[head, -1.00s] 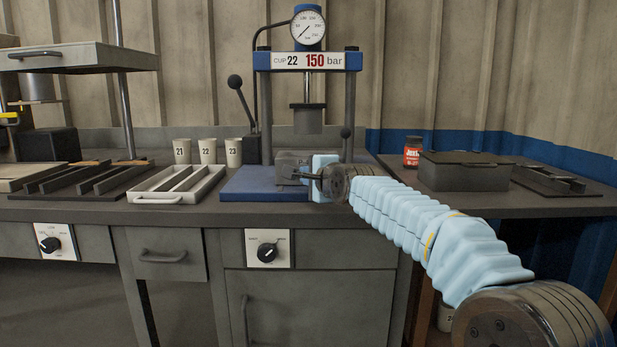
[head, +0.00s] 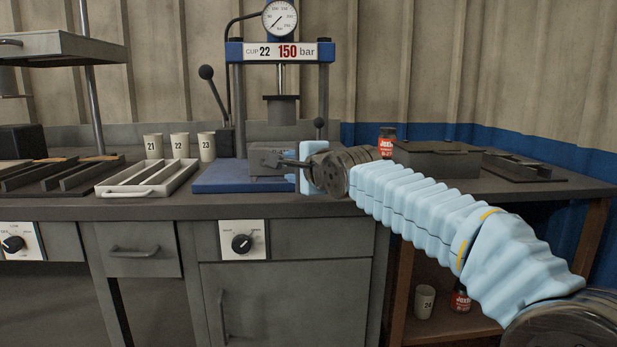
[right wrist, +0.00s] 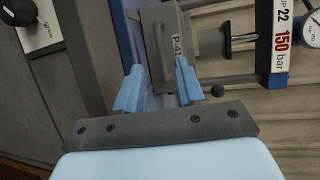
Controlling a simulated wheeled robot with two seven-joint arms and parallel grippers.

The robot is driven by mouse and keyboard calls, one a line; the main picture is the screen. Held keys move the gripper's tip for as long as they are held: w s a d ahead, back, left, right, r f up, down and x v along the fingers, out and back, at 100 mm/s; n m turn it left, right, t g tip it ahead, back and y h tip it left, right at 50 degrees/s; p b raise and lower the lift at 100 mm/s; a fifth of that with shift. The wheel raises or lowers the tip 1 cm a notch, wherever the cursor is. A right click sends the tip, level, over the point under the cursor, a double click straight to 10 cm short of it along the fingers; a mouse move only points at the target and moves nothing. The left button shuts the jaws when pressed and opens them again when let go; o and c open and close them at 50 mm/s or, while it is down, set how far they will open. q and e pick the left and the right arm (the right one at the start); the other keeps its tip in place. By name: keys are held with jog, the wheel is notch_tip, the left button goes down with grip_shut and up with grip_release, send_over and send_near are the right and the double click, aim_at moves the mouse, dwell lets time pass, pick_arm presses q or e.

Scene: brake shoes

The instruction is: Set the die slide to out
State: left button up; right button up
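The die slide is a grey block (head: 268,159) with a bar handle on its front, on the blue base (head: 222,178) of the press, below the raised ram (head: 281,110). In the right wrist view the block (right wrist: 180,38) carries a label that starts "P-41", and its handle (right wrist: 159,50) points towards my gripper. My right gripper (head: 300,176) is at the block's front right. Its two light blue fingers (right wrist: 158,82) are apart, with the handle just beyond and between their tips. Contact with the handle cannot be told. My left gripper is not in view.
White cups (head: 179,146) and a white divided tray (head: 147,179) stand left of the press. A press lever (head: 215,97) rises at its back left. A dark box (head: 437,160) and a red jar (head: 387,143) stand at the right, behind my right arm.

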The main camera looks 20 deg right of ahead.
jog(key=a+b+v, duration=0.1)
jog(key=b+v, duration=0.3)
jog(key=v, duration=0.3)
jog(key=shift+d, duration=0.5)
jog(key=shift+f, duration=0.15)
